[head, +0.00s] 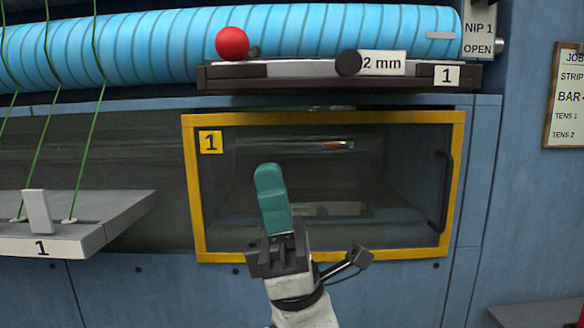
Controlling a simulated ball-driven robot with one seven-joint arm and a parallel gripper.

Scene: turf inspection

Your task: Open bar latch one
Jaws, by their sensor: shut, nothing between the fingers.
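A dark bar assembly (300,84) with a white label "1" (446,75) runs below the blue roller. A red ball knob (232,43) stands at its left end, with a small dark part beside it. A black round knob (348,63) sits farther right, next to a "2 mm" label (384,63). I cannot tell for sure which of these parts is the latch. My gripper (268,172), with teal fingers, points up in front of the yellow-framed window. It is shut and empty, below the bar and apart from the red knob in the picture.
The yellow-framed guard (322,257), marked "1", has a dark handle (444,192) at its right. A grey shelf (105,225) with an upright white tab (38,211) and green cords juts out at left. The blue ribbed roller (330,28) spans the top.

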